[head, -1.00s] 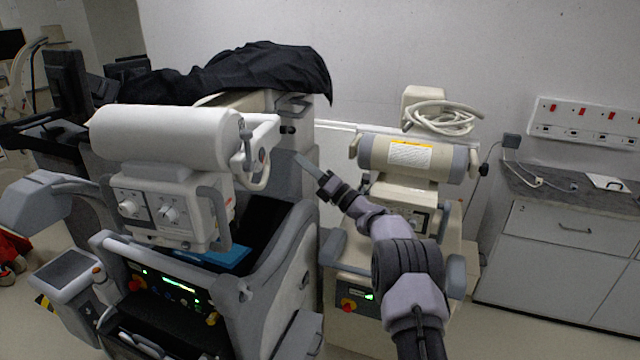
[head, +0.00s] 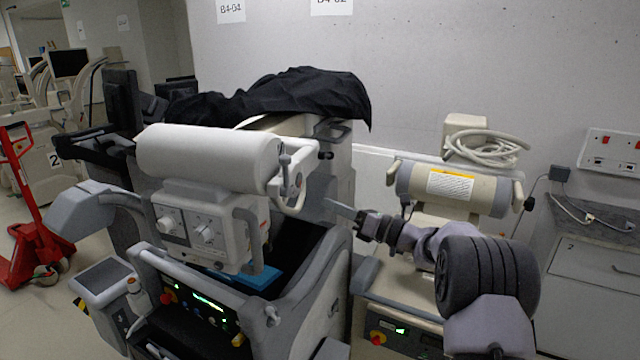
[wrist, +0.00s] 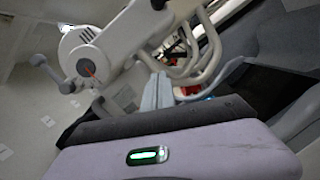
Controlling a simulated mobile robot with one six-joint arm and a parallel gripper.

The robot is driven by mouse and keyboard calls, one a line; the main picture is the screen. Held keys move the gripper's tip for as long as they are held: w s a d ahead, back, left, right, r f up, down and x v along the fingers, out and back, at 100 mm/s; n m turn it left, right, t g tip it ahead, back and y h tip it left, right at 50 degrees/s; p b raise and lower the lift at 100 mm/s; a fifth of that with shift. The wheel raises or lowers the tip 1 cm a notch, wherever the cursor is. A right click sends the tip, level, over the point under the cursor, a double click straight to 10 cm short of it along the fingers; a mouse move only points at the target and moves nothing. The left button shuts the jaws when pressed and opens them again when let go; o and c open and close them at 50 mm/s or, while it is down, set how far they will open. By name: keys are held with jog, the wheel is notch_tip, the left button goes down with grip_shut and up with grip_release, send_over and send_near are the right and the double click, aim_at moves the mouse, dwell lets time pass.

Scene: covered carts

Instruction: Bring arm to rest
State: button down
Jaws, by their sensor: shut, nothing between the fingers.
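My arm reaches in from the lower right of the head view, with its dark ribbed joint near the camera. My gripper (head: 342,209) is at the end of the arm, beside the right side of the large grey cart (head: 297,270). Its grey fingers are shut and hold nothing. In the wrist view the fingers (wrist: 157,92) show as a narrow grey shape past the edge of my wrist link. The fingers appear close to the cart's side, but I cannot tell whether they touch it. A black cover (head: 285,95) lies bunched over the top of the cart behind.
A white cylinder unit (head: 208,158) tops the near cart. A beige cart with a labelled cylinder (head: 452,187) and coiled cable (head: 490,148) stands behind my arm. A grey counter (head: 595,225) is at right. A red pallet jack (head: 35,225) stands far left, with open floor nearby.

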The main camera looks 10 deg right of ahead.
jog(key=s+a+n+g+h+b, duration=0.1)
jog(key=s+a+n+g+h, duration=0.25)
jog(key=s, duration=0.55)
jog(key=s+a+n+g+b, duration=0.1)
jog(key=s+a+n+g, duration=0.1)
jog(key=s+a+n, duration=0.5)
jog(key=s+a+n+g+h+b, duration=0.15)
jog(key=s+n, duration=0.25)
jog(key=s, duration=0.6)
jog(key=s+d+f+n+h, duration=0.2)
jog(key=s+f+n+h, duration=0.1)
jog(key=s, duration=0.3)
jog(key=s+d+f+n+h+b, duration=0.1)
jog(key=s+d+f+n+h, duration=0.1)
jog(key=s, duration=0.5)
jog(key=s+d+f+n+h+b, duration=0.1)
jog(key=s+d+f+n+h, duration=0.2)
jog(key=s+n, duration=0.4)
notch_tip(320, 180, down, 3)
jog(key=shift+d+r+t+h, duration=0.2)
jog(key=shift+d+t+h, duration=0.1)
jog(key=shift+d, duration=0.4)
